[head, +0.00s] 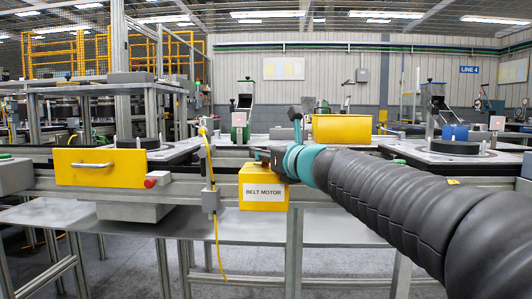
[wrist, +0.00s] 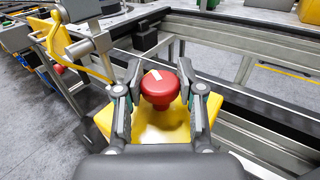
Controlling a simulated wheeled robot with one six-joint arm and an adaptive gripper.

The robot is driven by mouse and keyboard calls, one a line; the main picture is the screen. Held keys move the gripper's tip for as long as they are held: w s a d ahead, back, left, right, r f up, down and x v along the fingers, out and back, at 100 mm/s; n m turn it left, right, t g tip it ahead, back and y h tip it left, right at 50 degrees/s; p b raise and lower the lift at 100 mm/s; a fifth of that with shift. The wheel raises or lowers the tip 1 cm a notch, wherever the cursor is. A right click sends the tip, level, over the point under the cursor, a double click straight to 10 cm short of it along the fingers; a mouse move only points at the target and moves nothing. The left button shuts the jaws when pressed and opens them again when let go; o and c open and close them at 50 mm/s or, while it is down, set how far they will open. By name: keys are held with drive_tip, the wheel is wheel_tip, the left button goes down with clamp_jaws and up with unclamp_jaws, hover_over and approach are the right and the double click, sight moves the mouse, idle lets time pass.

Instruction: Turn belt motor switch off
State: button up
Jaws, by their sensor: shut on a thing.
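The belt motor box (head: 263,188) is yellow with a white "BELT MOTOR" label and is fixed on the front rail of the line. In the wrist view, a red round switch knob (wrist: 160,88) with a white mark stands on the yellow box top (wrist: 160,128). My gripper (wrist: 160,84) has one finger on each side of the knob and is shut on it. In the head view my gripper (head: 266,156) is at the top of the box, and the knob is hidden there by the gripper and arm.
A yellow drawer front (head: 98,166) with a handle and a small red button (head: 150,183) is to the left. A yellow cable (head: 212,200) hangs just left of the box. The conveyor rail (wrist: 255,40) runs beside the box. A grey lower shelf (head: 340,230) lies below.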

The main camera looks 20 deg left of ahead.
drive_tip(key=shift+r+n+g+y, duration=0.15)
drive_tip(key=shift+n+g+y, duration=0.15)
drive_tip(key=shift+g, duration=0.1)
drive_tip(key=o, duration=1.1)
drive_tip(key=shift+o, duration=0.2)
drive_tip(key=v, duration=1.2)
